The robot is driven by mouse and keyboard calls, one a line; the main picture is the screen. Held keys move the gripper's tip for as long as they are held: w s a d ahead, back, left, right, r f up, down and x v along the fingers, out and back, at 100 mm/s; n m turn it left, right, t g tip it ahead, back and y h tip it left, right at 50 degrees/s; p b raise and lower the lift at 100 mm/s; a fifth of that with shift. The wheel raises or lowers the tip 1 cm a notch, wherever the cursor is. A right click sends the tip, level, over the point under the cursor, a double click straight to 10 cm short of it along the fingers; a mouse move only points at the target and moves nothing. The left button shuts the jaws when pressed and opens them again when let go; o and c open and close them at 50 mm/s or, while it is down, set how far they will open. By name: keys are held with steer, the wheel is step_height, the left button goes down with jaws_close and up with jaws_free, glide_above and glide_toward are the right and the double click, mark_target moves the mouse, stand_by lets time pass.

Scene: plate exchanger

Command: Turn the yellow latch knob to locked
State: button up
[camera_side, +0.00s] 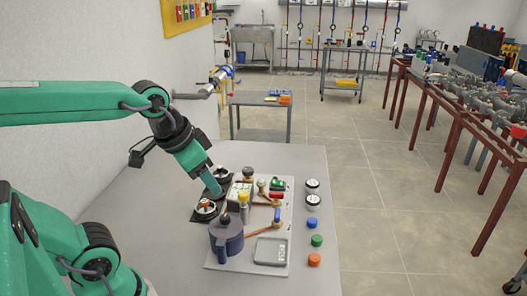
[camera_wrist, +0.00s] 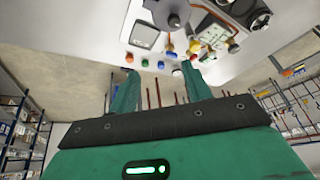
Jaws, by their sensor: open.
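A yellow upright piece (camera_side: 243,200), which looks like the latch knob, stands on the pale panel (camera_side: 246,263) behind the dark grey pump-like body (camera_side: 226,238). Its locked or unlocked setting is too small to tell. In the wrist view a small yellow part (camera_wrist: 195,46) shows near the panel's edge; I cannot tell if it is the same piece. My gripper (camera_side: 214,190) points down above the left side of the panel, left of the yellow piece and apart from it. In the wrist view my gripper (camera_wrist: 160,80) has its fingers spread with nothing held between them.
Valves with green (camera_side: 277,183), red (camera_side: 276,195) and blue (camera_side: 277,214) handles crowd the panel. A grey tray (camera_side: 271,251) lies at its front. Blue, green and orange caps (camera_side: 314,260) and two round gauges (camera_side: 312,184) line the right.

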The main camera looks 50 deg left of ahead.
steer(key=w+a+f+m+g, duration=0.2)
steer(key=w+a+m, duration=0.1)
steer(key=w, duration=0.4)
steer(key=m+g, duration=0.3)
glide_above(243, 194)
step_height(243, 194, down, 5)
steer(key=shift+s+d+f, duration=0.15)
steer(key=shift+f+m, duration=0.1)
steer(key=shift+m, duration=0.2)
steer(key=shift+f, duration=0.1)
steer(key=shift+w+a+f, duration=0.1)
steer(key=shift+f, duration=1.8)
steer(key=shift+w+a+f, duration=0.1)
steer(key=shift+f, duration=1.8)
steer(key=shift+c, duration=0.2)
steer(key=c, duration=1)
